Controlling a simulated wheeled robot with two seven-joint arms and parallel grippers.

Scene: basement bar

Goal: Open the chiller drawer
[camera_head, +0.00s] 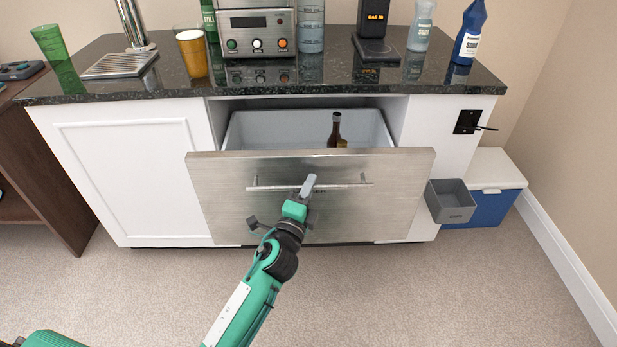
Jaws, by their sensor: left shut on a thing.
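The chiller drawer (230,205) has a brushed steel front and stands part-way out of the bar cabinet. Its light grey inside (270,128) shows, with a brown bottle (336,132) standing in it to the right of centre. A horizontal bar handle (345,186) runs across the upper part of the front. My left gripper (308,187) is at the middle of this handle and shut on it. My right gripper does not show.
A dark stone counter (180,82) above carries a yellow beer glass (191,52), a steel machine (257,30), a blue bottle (470,32) and other items. A grey bin (450,202) and a blue cooler (490,205) stand at the right. The carpet in front is clear.

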